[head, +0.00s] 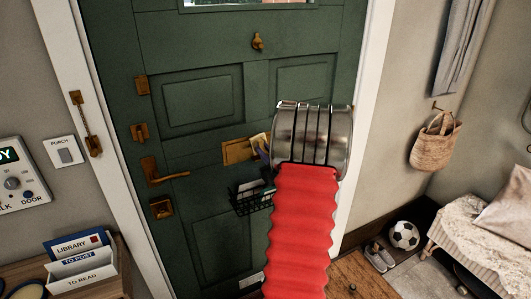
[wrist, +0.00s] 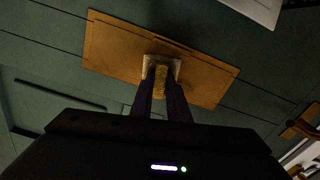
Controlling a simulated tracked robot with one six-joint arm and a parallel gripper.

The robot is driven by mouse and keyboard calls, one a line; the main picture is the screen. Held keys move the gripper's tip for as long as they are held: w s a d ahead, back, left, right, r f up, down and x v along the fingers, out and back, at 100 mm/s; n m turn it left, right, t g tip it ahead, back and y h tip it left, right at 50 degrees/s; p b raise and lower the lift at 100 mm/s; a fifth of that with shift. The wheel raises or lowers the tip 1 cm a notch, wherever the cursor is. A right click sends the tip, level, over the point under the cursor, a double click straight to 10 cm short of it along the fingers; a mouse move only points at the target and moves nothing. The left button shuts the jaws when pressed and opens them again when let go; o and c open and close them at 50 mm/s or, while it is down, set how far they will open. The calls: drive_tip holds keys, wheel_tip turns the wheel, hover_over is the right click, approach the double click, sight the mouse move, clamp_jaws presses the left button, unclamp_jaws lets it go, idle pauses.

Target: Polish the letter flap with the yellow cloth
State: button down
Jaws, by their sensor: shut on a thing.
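The letter flap (head: 236,152) is a brass plate on the green door in the head view, left of my arm. It fills the upper middle of the wrist view (wrist: 115,50), tilted. The yellow cloth (head: 258,142) shows as a small patch over the flap's right part. In the wrist view the cloth (wrist: 161,80) is between the dark fingers of my gripper (wrist: 162,88), which is shut on it. The cloth appears to lie against the flap, near its middle; firm contact cannot be told. My arm hides part of the gripper in the head view.
A black wire basket (head: 252,196) with papers hangs below the flap. A letter rack (head: 80,262) stands at lower left. A woven bag (head: 435,140) hangs on the right wall, above a football (head: 404,235).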

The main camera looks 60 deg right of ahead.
drive_tip(key=shift+w+a, duration=0.5)
drive_tip(key=shift+a, duration=0.25)
drive_tip(key=shift+w+a, duration=0.45)
drive_tip(key=shift+a, duration=0.3)
drive_tip(key=shift+w+a, duration=0.5)
drive_tip(key=shift+a, duration=0.25)
drive_tip(key=shift+w+a, duration=0.45)
drive_tip(key=shift+a, duration=0.3)
drive_tip(key=shift+s, duration=0.1)
drive_tip(key=shift+v, duration=2.95)
